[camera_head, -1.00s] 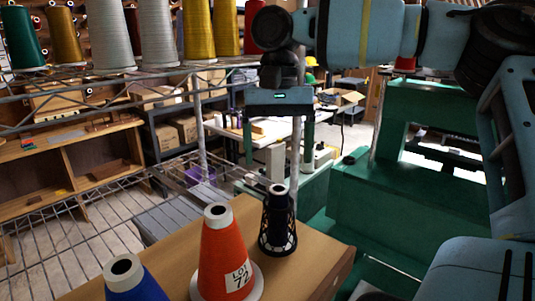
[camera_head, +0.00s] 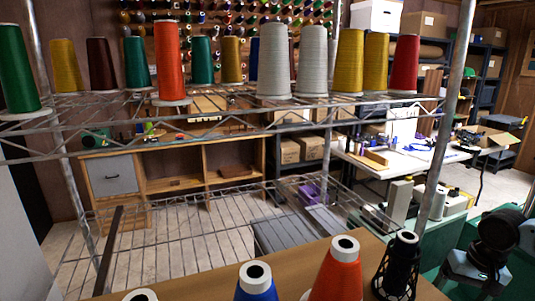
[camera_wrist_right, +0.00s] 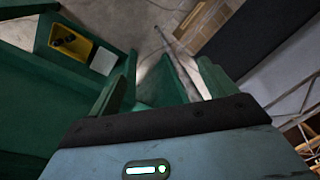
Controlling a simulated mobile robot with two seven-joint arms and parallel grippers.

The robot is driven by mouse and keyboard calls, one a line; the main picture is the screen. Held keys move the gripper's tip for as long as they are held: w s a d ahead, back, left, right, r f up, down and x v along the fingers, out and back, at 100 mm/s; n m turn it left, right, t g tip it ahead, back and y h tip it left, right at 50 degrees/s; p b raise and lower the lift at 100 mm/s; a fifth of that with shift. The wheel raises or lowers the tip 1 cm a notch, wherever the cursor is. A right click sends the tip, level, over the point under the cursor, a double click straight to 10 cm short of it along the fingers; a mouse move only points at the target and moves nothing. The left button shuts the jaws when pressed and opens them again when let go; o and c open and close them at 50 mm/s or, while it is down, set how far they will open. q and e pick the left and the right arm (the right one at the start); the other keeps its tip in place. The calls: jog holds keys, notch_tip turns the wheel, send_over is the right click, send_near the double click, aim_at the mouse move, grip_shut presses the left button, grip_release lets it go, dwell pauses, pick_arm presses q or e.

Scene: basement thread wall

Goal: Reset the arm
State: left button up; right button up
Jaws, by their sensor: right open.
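My right arm shows at the lower right edge of the head view, with its dark wrist (camera_head: 496,236) beside the cones; the fingertips do not show there. In the right wrist view my right gripper (camera_wrist_right: 163,84) is open, its two green fingers apart, with nothing seen between them. Green surfaces and the floor lie beyond it. My left arm and gripper are not in view.
A black cone (camera_head: 402,265), an orange cone (camera_head: 338,275) and a blue cone (camera_head: 256,283) stand on a brown surface (camera_head: 205,277) near my right arm. Behind is a wire rack (camera_head: 225,117) with several thread cones. Green machinery (camera_wrist_right: 60,110) lies near the gripper.

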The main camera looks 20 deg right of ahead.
jog(key=s+a+f+n+t, duration=0.1)
jog(key=s+a+f, duration=0.2)
jog(key=s+f, duration=0.35)
jog(key=s+a+f+n+t+p, duration=0.1)
jog(key=s+a+f+n, duration=0.15)
jog(key=f, duration=0.65)
jog(key=s+a+f+n+t, duration=0.1)
jog(key=s+a+f, duration=0.1)
jog(key=s+f, duration=0.5)
jog(key=s+a+f+n+t+p, duration=0.1)
jog(key=s+a+f, duration=0.15)
jog(key=a, duration=0.45)
jog(key=s+a+f+n+t, duration=0.1)
jog(key=a+f, duration=0.2)
jog(key=a, duration=0.4)
pick_arm(q)
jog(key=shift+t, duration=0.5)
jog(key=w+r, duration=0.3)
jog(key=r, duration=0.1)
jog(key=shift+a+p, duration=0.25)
jog(key=shift+p, duration=0.1)
pick_arm(e)
jog(key=s+a+r+n+t+y, duration=0.1)
jog(key=a+r+n+t, duration=0.1)
jog(key=a, duration=1)
jog(key=shift+a+r+t, duration=0.25)
jog(key=shift+r+t, duration=0.05)
jog(key=shift+r, duration=0.3)
